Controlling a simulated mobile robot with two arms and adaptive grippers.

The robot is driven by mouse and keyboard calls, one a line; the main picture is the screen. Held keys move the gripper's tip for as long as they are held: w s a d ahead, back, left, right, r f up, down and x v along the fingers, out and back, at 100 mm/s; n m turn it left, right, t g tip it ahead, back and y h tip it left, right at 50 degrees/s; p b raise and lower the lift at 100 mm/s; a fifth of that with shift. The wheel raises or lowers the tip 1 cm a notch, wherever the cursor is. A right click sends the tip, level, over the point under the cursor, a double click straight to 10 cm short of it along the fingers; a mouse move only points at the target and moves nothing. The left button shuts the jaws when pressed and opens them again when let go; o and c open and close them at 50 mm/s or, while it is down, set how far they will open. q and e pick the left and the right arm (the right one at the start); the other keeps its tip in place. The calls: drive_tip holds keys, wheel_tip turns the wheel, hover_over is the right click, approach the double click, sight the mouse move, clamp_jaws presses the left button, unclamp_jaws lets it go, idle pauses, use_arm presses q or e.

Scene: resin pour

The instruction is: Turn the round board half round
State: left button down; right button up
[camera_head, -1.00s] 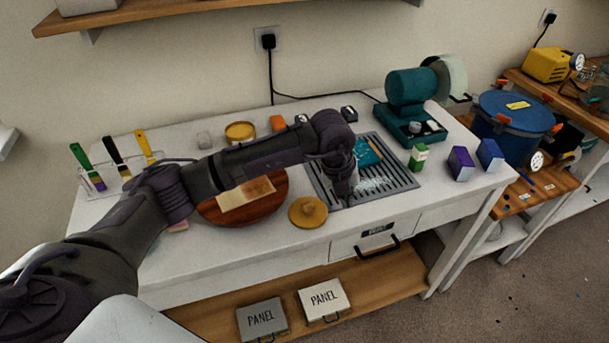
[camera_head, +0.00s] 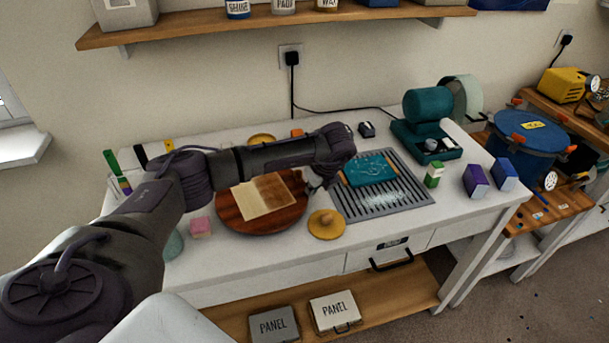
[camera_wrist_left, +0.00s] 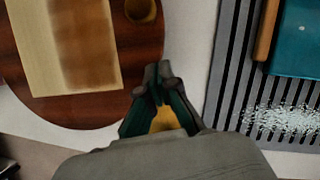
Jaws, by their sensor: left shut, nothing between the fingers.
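The round board (camera_head: 262,226) is dark red-brown wood and lies flat on the white workbench. A rectangular panel (camera_head: 262,196), pale on one side and brown on the other, lies on it. In the left wrist view the board (camera_wrist_left: 95,110) fills the upper left, with the panel (camera_wrist_left: 62,45) and a small round yellowish-brown piece (camera_wrist_left: 140,9) near its right edge. My left gripper (camera_head: 318,186) is above the board's right edge, shut and empty. Its fingertips (camera_wrist_left: 160,72) show just right of the rim; contact cannot be told. My forearm hides some of the bench behind.
A slotted metal grate (camera_head: 405,205) holds a teal wood-edged piece (camera_head: 370,169). A green-and-white bottle (camera_head: 433,174) and purple box (camera_head: 476,181) stand right.

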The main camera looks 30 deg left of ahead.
sight(302, 184)
use_arm(q)
drive_tip(key=shift+w+a+r+p, duration=0.1)
drive_tip(key=shift+w+a+p, duration=0.2)
drive_tip(key=shift+a, duration=0.55)
drive_tip(key=shift+w+a+r+p, duration=0.1)
drive_tip(key=shift+w+a, duration=0.3)
drive_tip(key=shift+a, duration=0.45)
